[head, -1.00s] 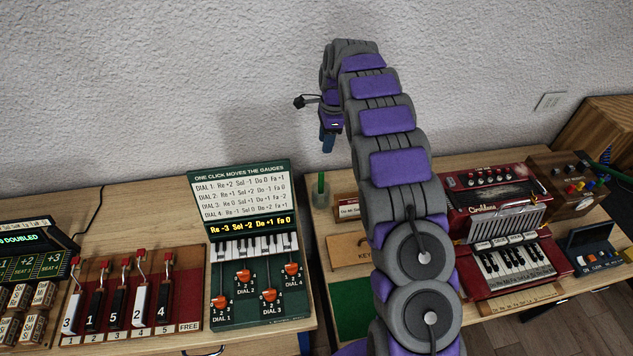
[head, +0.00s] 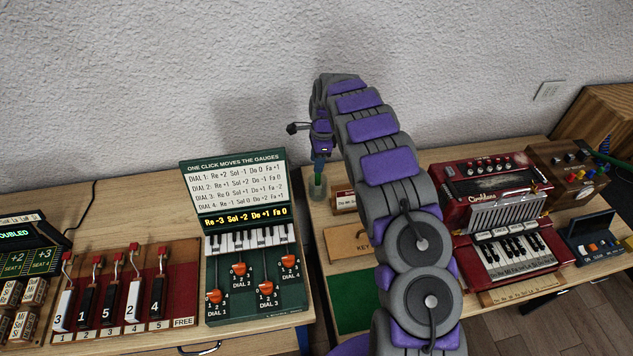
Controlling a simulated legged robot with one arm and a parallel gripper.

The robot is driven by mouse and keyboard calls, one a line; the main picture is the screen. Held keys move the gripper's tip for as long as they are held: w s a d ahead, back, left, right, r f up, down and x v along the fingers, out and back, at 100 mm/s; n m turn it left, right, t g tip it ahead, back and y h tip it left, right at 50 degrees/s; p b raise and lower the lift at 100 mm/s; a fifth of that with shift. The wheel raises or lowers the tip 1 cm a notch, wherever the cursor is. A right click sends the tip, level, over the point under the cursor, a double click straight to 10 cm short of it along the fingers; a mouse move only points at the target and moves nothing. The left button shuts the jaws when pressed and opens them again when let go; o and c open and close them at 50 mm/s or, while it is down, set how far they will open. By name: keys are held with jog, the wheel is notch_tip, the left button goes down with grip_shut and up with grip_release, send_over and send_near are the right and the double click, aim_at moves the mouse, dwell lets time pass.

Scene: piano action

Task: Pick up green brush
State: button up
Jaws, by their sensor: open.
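A slim green item, likely the green brush (head: 318,180), stands upright in a small clear glass (head: 317,191) at the back left of the right-hand table. My arm arches over that table, and my gripper (head: 319,163) points down from its end. The gripper is right above the glass, its tips at or just over the green item's top. It is open. The fingers are small and partly overlap the green item, so I cannot tell whether it lies between them.
A green dial panel (head: 255,275) stands on the left table. A gap separates the two tables.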

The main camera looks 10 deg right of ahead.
aim_at(317, 185)
jog(key=f, duration=0.2)
jog(key=f+b, duration=0.1)
jog(key=f, duration=0.1)
jog(key=shift+w+d, duration=0.2)
jog(key=shift+d, duration=0.05)
jog(key=shift+a+f, duration=0.1)
jog(key=shift+f, duration=0.2)
jog(key=shift+a, duration=0.1)
jog(key=shift+r, duration=0.1)
jog(key=shift+c, duration=0.2)
jog(key=shift+a, duration=0.15)
jog(key=shift+c, duration=0.8)
jog(key=shift+d, duration=0.2)
grip_shut()
